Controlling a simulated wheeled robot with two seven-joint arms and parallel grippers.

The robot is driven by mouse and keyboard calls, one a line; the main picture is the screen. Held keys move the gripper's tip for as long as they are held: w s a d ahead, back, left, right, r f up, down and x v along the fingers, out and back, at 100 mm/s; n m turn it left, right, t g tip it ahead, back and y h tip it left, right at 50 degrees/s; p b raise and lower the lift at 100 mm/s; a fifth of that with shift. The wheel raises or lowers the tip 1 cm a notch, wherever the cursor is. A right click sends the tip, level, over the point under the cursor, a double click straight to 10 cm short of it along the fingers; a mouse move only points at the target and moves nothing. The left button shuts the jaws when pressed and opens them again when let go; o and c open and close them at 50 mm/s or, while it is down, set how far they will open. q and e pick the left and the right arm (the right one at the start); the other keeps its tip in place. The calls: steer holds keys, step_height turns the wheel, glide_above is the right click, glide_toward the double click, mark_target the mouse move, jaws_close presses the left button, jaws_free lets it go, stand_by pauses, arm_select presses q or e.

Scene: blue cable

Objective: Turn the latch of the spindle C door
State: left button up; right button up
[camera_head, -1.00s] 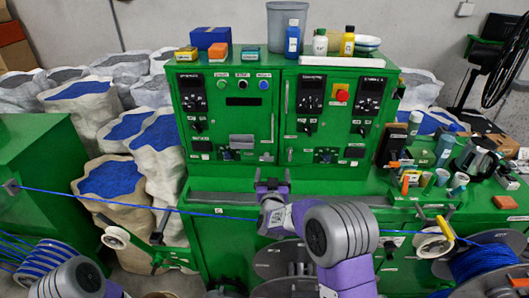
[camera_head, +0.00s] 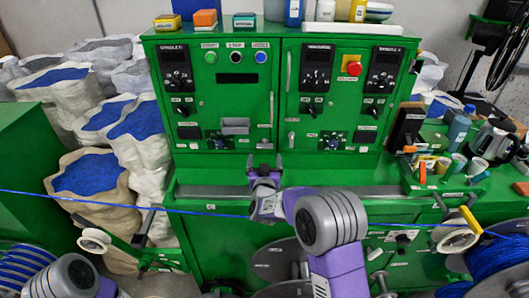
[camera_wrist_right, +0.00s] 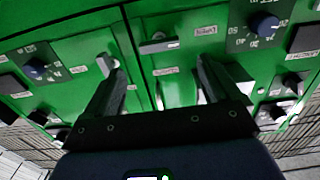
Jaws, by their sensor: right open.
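The green cabinet has two doors side by side. The right door (camera_head: 345,110) carries a label, too small to read surely, that may be spindle C. Its small pale latch (camera_head: 291,139) stands upright near the door's left edge; in the wrist view an upright latch (camera_wrist_right: 103,64), apparently the same one, is beside a finger. The left door's latch (camera_head: 265,145) lies sideways. My right gripper (camera_head: 265,162) is open and empty, just below and in front of the latches. Its spread fingers (camera_wrist_right: 158,75) face the cabinet front in the wrist view. My left gripper is out of frame.
A blue cable (camera_head: 150,206) runs across the front, below and behind my right wrist. Bottles and boxes stand on the cabinet top. Sacks of blue pellets (camera_head: 90,180) stand at left.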

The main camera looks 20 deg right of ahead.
mark_target(265, 146)
steer(key=shift+x, duration=3.4)
steer(key=shift+c, duration=0.3)
steer(key=c, duration=1)
